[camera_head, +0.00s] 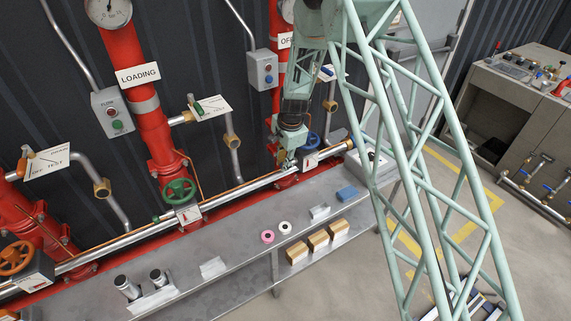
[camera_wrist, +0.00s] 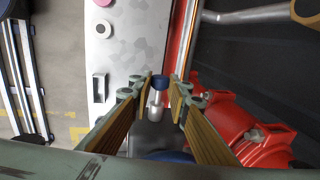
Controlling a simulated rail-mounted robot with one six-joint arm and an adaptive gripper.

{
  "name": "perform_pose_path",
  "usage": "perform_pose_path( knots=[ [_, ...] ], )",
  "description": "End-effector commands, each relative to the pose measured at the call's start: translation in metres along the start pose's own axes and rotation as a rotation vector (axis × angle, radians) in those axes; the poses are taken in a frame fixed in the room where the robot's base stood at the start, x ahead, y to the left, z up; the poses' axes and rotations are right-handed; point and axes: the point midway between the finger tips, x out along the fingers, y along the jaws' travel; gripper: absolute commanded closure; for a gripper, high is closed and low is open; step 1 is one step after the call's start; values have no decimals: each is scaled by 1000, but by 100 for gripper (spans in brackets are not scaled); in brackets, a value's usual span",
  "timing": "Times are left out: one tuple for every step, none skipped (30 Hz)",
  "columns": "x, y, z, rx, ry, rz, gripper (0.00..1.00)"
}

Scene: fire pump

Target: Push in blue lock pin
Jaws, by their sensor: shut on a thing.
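The blue lock pin (camera_wrist: 159,83) shows in the wrist view as a small blue head on a short metal shaft. My gripper (camera_wrist: 160,90) has its two brown-padded fingers on either side of it and is shut on it. How far the pin is seated cannot be told. In the head view my gripper (camera_head: 286,160) points down at the pipe by the rightmost red riser, beside a blue handwheel (camera_head: 308,142). The pin is too small to make out there.
The silver pipe (camera_head: 240,191) runs along the grey bench (camera_head: 240,228). A green handwheel (camera_head: 179,192) is to the left, an orange one (camera_head: 15,257) further left.

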Motion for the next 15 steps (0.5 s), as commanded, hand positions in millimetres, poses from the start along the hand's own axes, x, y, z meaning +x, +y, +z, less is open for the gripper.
perform_pose_path(
  knots=[
    [0, 0, -3, 1, 2, -2, 100],
    [0, 0, -3, 1, 2, -2, 100],
    [0, 0, -3, 1, 2, -2, 82],
    [0, 0, -3, 1, 2, -2, 79],
    [0, 0, -3, 1, 2, -2, 77],
    [0, 0, -3, 1, 2, -2, 73],
    [0, 0, -2, 1, 2, -2, 70],
    [0, 0, -2, 1, 2, -2, 70],
    [0, 0, -2, 1, 2, -2, 70],
    [0, 0, -2, 1, 2, -2, 70],
    [0, 0, -2, 1, 1, -2, 70],
    [0, 0, -2, 0, 1, -1, 70],
    [0, 0, -2, 0, 1, -1, 70],
    [0, 0, -2, 0, 1, -1, 70],
    [0, 0, -2, 0, 1, -1, 70]
  ],
)
